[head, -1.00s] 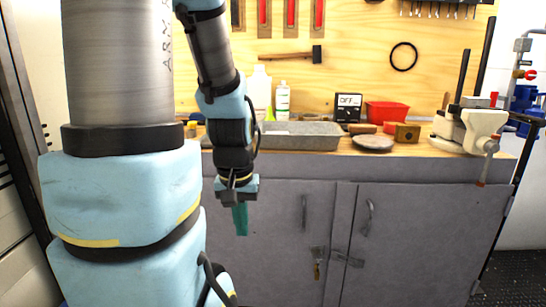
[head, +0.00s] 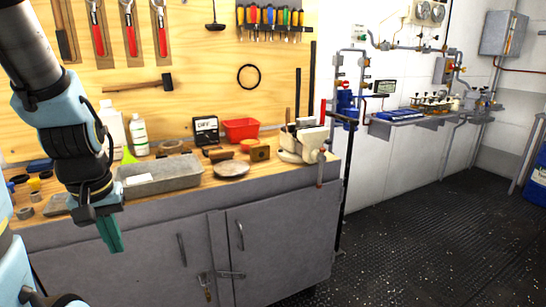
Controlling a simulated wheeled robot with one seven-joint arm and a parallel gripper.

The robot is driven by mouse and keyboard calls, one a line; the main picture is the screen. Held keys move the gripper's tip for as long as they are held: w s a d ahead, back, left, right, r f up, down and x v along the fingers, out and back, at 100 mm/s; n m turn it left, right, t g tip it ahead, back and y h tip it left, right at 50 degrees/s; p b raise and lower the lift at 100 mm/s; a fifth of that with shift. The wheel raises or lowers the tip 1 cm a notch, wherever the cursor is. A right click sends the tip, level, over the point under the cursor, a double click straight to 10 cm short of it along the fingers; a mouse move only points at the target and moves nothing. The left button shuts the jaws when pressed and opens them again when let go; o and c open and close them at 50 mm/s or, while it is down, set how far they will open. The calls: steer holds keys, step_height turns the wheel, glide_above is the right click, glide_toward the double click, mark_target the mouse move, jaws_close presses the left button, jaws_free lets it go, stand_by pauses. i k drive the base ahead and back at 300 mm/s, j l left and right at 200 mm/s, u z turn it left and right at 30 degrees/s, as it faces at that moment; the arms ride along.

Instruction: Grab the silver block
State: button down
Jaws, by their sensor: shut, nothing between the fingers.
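My gripper (head: 112,245) hangs in front of the workbench at the left, its teal fingers pointing down and shut with nothing between them. It is apart from the things on the bench top. I cannot make out a clear silver block. A small grey piece (head: 56,204) lies on the bench just left of my gripper, partly hidden by my arm; its shape is hard to tell. A long grey metal tray (head: 165,182) sits on the bench to the right of my gripper.
The dark floor (head: 420,240) at right is open.

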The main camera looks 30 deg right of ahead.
mark_target(309, 121)
steer(key=z, duration=1.2)
steer(key=i+l, duration=0.3)
steer(key=i+l+u, duration=0.15)
steer(key=u, duration=0.2)
steer(key=i+l+u, duration=0.1)
steer(key=l+u, duration=0.45)
steer(key=u, duration=0.15)
steer(key=i+l, duration=0.05)
